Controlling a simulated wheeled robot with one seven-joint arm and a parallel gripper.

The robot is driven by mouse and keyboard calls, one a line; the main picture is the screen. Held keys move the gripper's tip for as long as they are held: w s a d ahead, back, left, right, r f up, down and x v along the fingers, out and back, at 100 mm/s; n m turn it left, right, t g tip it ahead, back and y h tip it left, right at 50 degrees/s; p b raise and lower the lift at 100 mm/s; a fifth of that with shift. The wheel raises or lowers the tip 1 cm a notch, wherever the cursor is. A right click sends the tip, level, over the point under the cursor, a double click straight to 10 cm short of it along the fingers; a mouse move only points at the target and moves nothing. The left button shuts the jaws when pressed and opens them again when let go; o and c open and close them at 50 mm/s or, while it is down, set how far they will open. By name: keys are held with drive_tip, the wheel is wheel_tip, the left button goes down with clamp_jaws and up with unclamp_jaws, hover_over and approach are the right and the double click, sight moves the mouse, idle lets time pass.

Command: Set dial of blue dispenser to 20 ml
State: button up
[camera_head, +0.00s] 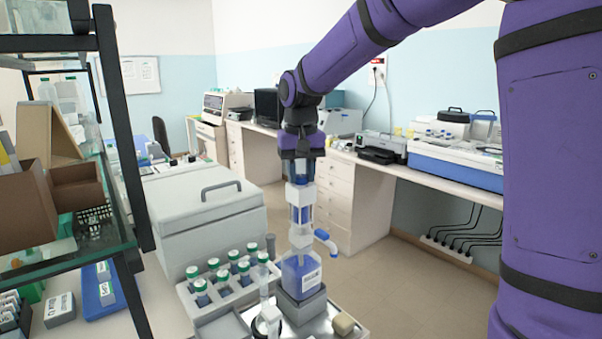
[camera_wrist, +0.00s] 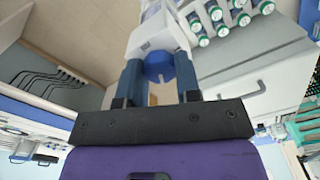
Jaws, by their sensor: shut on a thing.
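The blue dispenser (camera_head: 303,276) stands upright, with a blue-filled square bottle, a white tall head and a blue spout (camera_head: 326,240) pointing right. My gripper (camera_head: 301,178) points down from above and is shut on the top of the dispenser's white head. In the wrist view my gripper (camera_wrist: 160,60) has its two blue fingers on either side of that head, and a round blue knob (camera_wrist: 159,68) shows between them. The dial's scale and its reading cannot be made out in either view.
A rack of green-capped tubes (camera_head: 222,282) stands just left of the dispenser. A small beige block (camera_head: 343,324) lies to its right. A large grey box (camera_head: 205,215) is behind left, and a glass-shelved rack (camera_head: 122,200) rises at the left. The floor to the right is clear.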

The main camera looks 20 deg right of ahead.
sight(301, 176)
drive_tip(key=n, duration=1.3)
drive_tip(key=shift+n, duration=0.4)
idle(0.4)
drive_tip(key=o, duration=0.9)
wheel_tip(301, 176, up, 11)
drive_tip(key=shift+f, duration=0.1)
